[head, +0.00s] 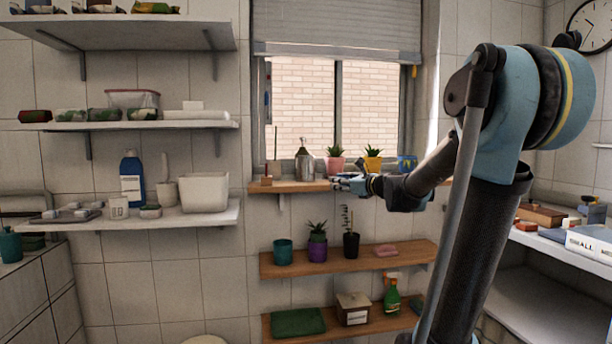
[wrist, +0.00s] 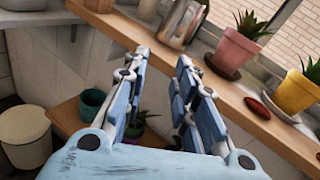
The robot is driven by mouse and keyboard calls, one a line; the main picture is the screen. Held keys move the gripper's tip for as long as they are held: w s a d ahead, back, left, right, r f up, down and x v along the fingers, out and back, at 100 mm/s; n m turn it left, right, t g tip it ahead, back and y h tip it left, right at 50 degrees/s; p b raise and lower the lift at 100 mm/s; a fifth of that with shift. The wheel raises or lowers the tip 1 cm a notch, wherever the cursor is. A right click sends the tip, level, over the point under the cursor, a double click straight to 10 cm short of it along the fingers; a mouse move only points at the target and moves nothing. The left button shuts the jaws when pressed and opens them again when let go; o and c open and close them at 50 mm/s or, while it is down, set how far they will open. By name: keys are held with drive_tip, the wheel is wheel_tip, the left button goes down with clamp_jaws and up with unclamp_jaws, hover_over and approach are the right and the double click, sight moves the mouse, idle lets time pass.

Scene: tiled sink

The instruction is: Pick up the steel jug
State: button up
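The steel jug (head: 305,167) stands on the wooden window shelf (head: 290,187), left of the pink pot. In the wrist view the jug (wrist: 182,24) is at the top, its upper part cut off by the picture edge. My gripper (head: 348,182) is in front of the shelf, to the right of the jug in the head view. In the wrist view my gripper (wrist: 163,66) is open, its two blue fingers apart with nothing between them. The jug is beyond the fingertips, not touched.
A pink pot (wrist: 237,52) and a yellow pot (wrist: 297,92) with plants stand on the window shelf, with a red object (wrist: 257,108) near its edge. Lower wooden shelves (head: 343,261) hold pots and a green bottle (head: 391,297). White shelves (head: 165,218) are at left.

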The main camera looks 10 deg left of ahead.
drive_tip(key=w+r+m+t, duration=0.1)
drive_tip(key=w+r+m, duration=0.1)
approach(315, 171)
drive_tip(key=shift+m, duration=0.3)
drive_tip(key=x, duration=0.5)
drive_tip(key=shift+a, duration=0.2)
drive_tip(key=shift+f+x, duration=0.2)
drive_tip(key=shift+x, duration=2.45)
drive_tip(key=shift+w+d, duration=0.15)
drive_tip(key=shift+d, duration=0.05)
clamp_jaws()
